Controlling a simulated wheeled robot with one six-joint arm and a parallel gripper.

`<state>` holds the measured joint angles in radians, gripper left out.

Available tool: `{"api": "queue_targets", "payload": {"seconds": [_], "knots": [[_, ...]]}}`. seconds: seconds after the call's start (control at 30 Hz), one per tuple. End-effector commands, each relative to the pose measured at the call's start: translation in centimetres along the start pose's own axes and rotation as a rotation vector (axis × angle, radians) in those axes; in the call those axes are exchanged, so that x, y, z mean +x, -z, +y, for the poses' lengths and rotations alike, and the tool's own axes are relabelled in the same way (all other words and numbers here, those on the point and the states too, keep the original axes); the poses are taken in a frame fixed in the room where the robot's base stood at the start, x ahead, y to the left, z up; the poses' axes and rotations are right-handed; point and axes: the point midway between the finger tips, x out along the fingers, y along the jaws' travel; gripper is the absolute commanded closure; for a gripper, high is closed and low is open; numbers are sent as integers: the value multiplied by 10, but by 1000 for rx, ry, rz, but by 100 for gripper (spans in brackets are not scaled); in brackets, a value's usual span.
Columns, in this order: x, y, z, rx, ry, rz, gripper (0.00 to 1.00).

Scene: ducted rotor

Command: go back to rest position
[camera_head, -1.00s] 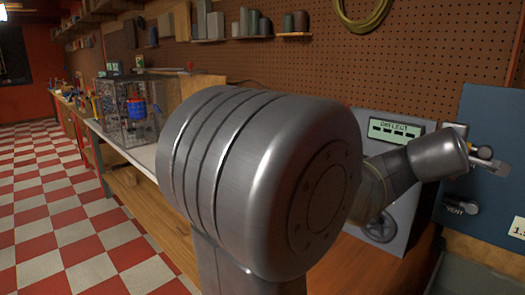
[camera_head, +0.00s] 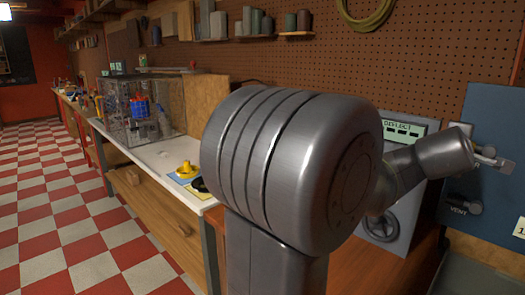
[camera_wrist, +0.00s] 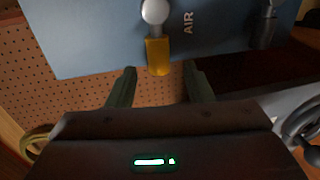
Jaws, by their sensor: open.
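My gripper (camera_wrist: 160,88) is open in the wrist view, its two dark fingers spread apart with nothing between them. Past the fingertips is a blue panel (camera_wrist: 100,45) with the label AIR. A valve with a round silver hub and a yellow handle (camera_wrist: 158,55) is on that panel, in line with the gap between the fingers. In the head view my gripper (camera_head: 493,158) shows small at the right, in front of the blue panel (camera_head: 495,120). My own arm hides much of the middle.
A grey box with a DEFLECT display (camera_head: 408,128) and a handwheel stands behind my arm. On the left, a white bench (camera_head: 160,160) holds a clear case (camera_head: 130,110) and a yellow part (camera_head: 187,170). A VENT knob (camera_head: 465,207) is on the panel. The checkered floor at left is clear.

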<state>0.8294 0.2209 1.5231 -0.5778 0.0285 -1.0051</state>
Motion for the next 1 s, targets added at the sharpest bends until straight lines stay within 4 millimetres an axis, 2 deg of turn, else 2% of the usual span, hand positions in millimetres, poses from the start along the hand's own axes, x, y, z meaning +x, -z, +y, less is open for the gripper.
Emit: {"api": "queue_targets", "payload": {"seconds": [0.1,0.27,0.3,0.6,1.0], "knots": [[21,0,0,0,1,0,53],[44,0,2,4,0,1,53],[40,0,7,22,1,5,53],[38,1,12,114,0,23,53],[36,3,12,196,-1,39,53]]}}
